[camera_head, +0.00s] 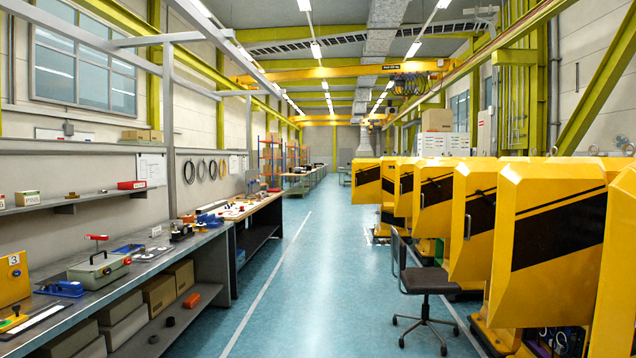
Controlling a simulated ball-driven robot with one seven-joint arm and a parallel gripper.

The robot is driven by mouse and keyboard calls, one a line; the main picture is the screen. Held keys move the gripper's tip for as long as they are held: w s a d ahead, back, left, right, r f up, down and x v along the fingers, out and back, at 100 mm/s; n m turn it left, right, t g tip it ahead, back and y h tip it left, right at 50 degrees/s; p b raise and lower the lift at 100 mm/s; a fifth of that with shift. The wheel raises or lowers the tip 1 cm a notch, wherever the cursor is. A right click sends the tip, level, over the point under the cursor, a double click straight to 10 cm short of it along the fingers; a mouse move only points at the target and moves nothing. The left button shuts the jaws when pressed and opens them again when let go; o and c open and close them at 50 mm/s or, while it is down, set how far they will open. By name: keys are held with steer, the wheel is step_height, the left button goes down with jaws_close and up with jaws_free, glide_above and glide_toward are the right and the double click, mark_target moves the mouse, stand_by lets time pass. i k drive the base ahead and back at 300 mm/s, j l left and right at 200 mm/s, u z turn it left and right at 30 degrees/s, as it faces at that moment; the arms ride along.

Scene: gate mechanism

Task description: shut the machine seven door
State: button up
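A row of yellow machines stands along the right side, with slanted yellow fronts and dark panels. The nearest large front (560,225) fills much of the right; another (478,215) beside it has a pale vertical handle (467,227) on its left edge. Further fronts (435,195) recede behind, and the farthest one (366,181) stands out furthest left, toward the aisle. I see no readable number on any machine, so I cannot tell which is machine seven or whether its door is open. My gripper is not in view.
A wheeled black chair (428,283) stands in the aisle close to the machines. A long workbench (130,280) with tools and a green toolbox (98,268) runs along the left. The blue floor (300,270) between is clear into the distance.

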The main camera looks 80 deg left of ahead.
mark_target(367, 189)
steer(key=u, duration=2.3)
steer(key=i, duration=10.65)
steer(key=j+u, duration=0.05)
steer(key=j, duration=0.35)
